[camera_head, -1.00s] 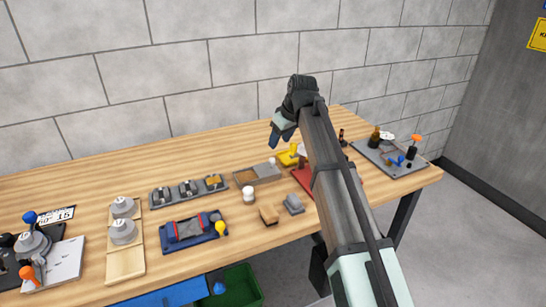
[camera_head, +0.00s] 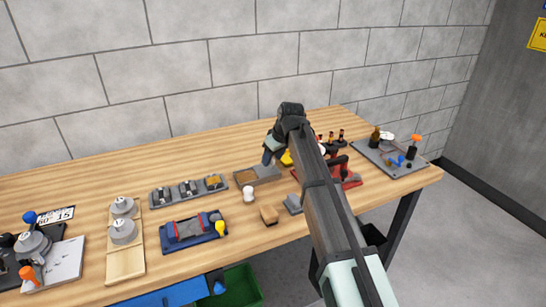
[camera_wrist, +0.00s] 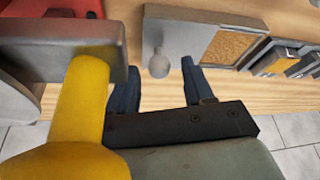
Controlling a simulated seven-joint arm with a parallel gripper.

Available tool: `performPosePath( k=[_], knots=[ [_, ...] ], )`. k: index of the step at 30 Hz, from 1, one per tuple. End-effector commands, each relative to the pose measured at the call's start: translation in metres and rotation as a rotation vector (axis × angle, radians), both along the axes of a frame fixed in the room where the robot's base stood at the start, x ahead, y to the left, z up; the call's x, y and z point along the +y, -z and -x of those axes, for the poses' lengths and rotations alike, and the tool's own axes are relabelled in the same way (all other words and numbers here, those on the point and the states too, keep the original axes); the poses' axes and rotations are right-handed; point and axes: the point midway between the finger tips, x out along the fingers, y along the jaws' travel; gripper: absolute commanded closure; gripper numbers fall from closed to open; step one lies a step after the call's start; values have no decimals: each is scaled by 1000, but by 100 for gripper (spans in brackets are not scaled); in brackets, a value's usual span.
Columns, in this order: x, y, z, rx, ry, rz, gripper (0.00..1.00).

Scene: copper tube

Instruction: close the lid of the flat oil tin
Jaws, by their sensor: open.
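The flat oil tin (camera_head: 245,178) is a low grey box near the middle of the bench. In the wrist view its right part (camera_wrist: 235,45) is uncovered and shows a tan, grainy inside. A plain grey lid (camera_wrist: 185,30) covers the left part, so the tin stands partly open. A small rounded grey knob (camera_wrist: 158,66) sits at the lid's near left. My gripper (camera_wrist: 158,72) is open, its two dark blue fingers on either side of the knob in the picture. I cannot tell if they touch it. In the head view my gripper (camera_head: 267,160) is just above the tin's right end.
A yellow handle (camera_wrist: 85,95) with a grey block fills the left of the wrist view, close to my fingers. A white-topped jar (camera_head: 249,194) stands in front of the tin. A red fixture (camera_head: 340,175) lies to the right, and a row of grey holders (camera_head: 188,190) to the left.

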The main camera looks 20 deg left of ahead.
Motion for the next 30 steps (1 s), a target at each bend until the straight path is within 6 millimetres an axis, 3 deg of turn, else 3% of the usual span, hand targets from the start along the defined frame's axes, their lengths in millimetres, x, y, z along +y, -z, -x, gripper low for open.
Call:
performPosePath(
  k=[2, 18, 30],
  knots=[
    [0, 0, 0, 0, 0, 0, 48],
    [0, 0, 0, 0, 0, 0, 100],
    [0, 0, 1, 0, 0, 0, 100]
  ],
)
